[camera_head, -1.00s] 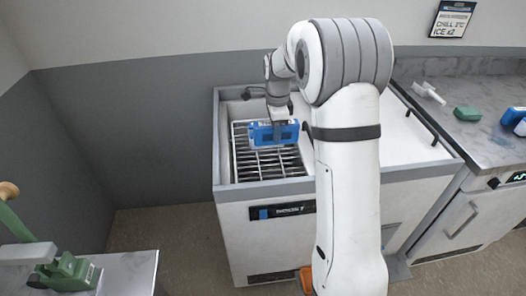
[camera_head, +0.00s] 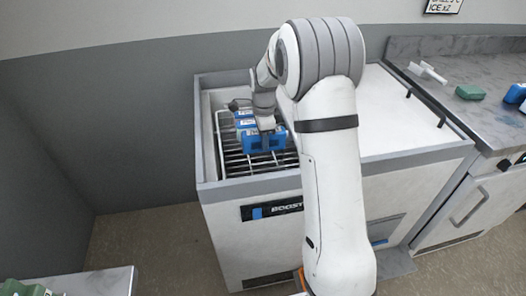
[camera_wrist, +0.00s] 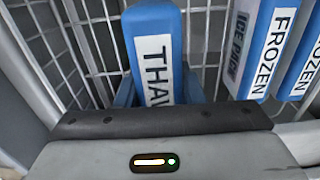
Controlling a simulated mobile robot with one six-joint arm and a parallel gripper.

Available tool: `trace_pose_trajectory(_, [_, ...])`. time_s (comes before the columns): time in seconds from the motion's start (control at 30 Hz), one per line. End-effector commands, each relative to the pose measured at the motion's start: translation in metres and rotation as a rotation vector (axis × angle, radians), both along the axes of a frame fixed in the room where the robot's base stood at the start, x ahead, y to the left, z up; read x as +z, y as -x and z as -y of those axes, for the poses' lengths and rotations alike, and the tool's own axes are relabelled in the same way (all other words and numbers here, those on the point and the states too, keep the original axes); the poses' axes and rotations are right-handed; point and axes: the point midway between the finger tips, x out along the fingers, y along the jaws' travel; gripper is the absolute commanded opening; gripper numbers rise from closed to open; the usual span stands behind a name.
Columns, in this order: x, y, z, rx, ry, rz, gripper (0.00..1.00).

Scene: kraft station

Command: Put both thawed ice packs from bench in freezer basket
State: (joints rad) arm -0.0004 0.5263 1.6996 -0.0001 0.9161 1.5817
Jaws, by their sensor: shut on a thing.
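My gripper (camera_head: 266,130) is shut on a blue ice pack (camera_head: 257,144) inside the open freezer, at the wire basket (camera_head: 236,166). In the wrist view this ice pack (camera_wrist: 152,50) stands upright with a white label that begins "THAW"; the rest is hidden by my gripper. Two more blue ice packs labelled "FROZEN" (camera_wrist: 262,45) stand beside it to the right in the basket. They show behind the held pack in the head view (camera_head: 243,119). I cannot tell whether the held pack touches the basket floor.
The stone-topped bench (camera_head: 420,50) on the right holds a white scoop-like item (camera_head: 428,72), a green block (camera_head: 470,92) and blue items (camera_head: 514,93) cut off by the edge. The freezer's white lid (camera_head: 385,115) lies right of the opening. The basket's front is bare.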

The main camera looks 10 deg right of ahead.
Motion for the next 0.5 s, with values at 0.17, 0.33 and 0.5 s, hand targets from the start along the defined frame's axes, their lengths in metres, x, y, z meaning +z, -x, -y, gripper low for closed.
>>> trace_pose_trajectory(0.17, [-0.015, 0.000, -0.003, 0.007, 0.000, 0.001, 0.02])
trace_pose_trajectory(0.33, [-0.036, 0.000, -0.004, 0.008, 0.000, -0.002, 0.02])
trace_pose_trajectory(0.5, [-0.051, 0.000, -0.004, 0.008, 0.000, 0.002, 0.02])
